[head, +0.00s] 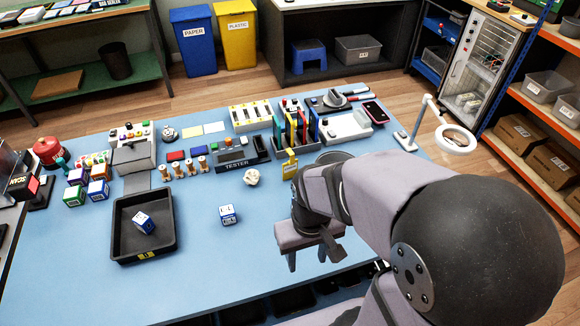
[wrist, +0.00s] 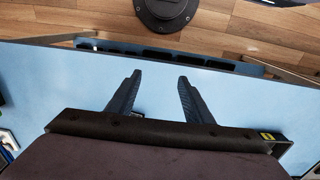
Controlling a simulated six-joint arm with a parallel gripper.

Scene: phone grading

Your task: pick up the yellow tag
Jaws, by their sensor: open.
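The yellow tag (head: 290,165) appears as a small yellow piece in the head view, upright at the near side of the rack of coloured upright pieces, just beyond my arm. How it is supported there is too small to tell. My gripper (head: 307,260) points down over the bare blue table near its front edge, nearer the front than the tag and apart from it. In the wrist view my gripper (wrist: 160,76) shows two dark fingers spread apart with nothing between them. I cannot make out the tag in the wrist view.
The tester (head: 238,164) and the rack of coloured pieces (head: 297,127) stand close to the tag. A white-and-blue cube (head: 228,214) and a black tray (head: 122,236) lie to the left. A ring lamp (head: 456,139) stands at the right. The table front (head: 215,275) is clear.

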